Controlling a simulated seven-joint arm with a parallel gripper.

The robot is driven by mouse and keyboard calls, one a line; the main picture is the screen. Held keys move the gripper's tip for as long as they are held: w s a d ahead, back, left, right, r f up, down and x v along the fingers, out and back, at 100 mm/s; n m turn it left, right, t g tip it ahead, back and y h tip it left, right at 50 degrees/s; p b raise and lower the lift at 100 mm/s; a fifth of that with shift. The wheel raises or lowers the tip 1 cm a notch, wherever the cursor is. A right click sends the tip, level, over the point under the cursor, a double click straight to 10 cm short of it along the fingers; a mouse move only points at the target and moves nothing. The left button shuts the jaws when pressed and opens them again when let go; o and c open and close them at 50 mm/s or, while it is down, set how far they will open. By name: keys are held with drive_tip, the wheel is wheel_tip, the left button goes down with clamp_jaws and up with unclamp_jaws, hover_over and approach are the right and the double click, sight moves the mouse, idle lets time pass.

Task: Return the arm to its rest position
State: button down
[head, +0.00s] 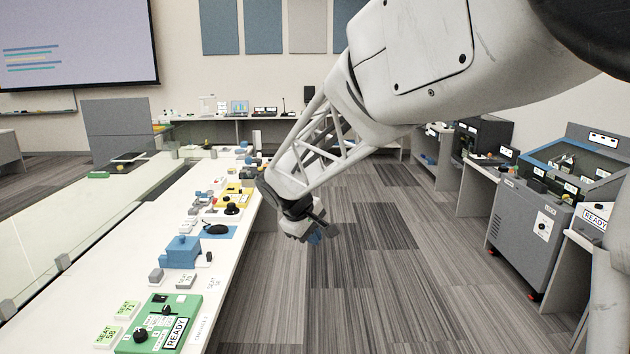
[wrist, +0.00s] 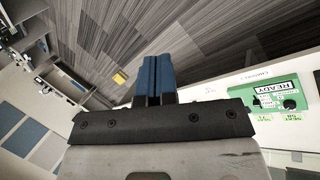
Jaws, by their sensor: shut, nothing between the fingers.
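My gripper (head: 314,236) hangs at the end of my arm in the head view, over the carpeted floor just right of the long white bench (head: 225,262). In the wrist view its two blue fingers (wrist: 154,76) are together, with nothing between them. The gripper is clear of the bench and touches nothing that I can see.
A green box (head: 160,323) marked READY sits at the bench's near end; it also shows in the wrist view (wrist: 277,96). A blue box (head: 182,252) and several small devices line the bench. A grey cabinet (head: 530,229) stands at right. The carpet aisle (head: 345,290) between is clear.

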drive_tip(key=s+d+r+m+g+y, duration=0.1)
drive_tip(key=s+d+r+m, duration=0.15)
drive_tip(key=s+d, duration=0.55)
drive_tip(key=s+d+r+m, duration=0.1)
drive_tip(key=s+d+m, duration=0.2)
drive_tip(key=s+d, duration=0.5)
drive_tip(key=s+d+f+m+y, duration=0.1)
drive_tip(key=s+f+m, duration=0.1)
drive_tip(key=s, duration=0.8)
drive_tip(key=s+d+f+m+y, duration=0.1)
drive_tip(key=s+d+m, duration=0.1)
drive_tip(key=s, duration=0.9)
drive_tip(key=shift+f+m+y, duration=0.3)
drive_tip(key=shift+f+m, duration=0.05)
drive_tip(key=shift+m, duration=0.1)
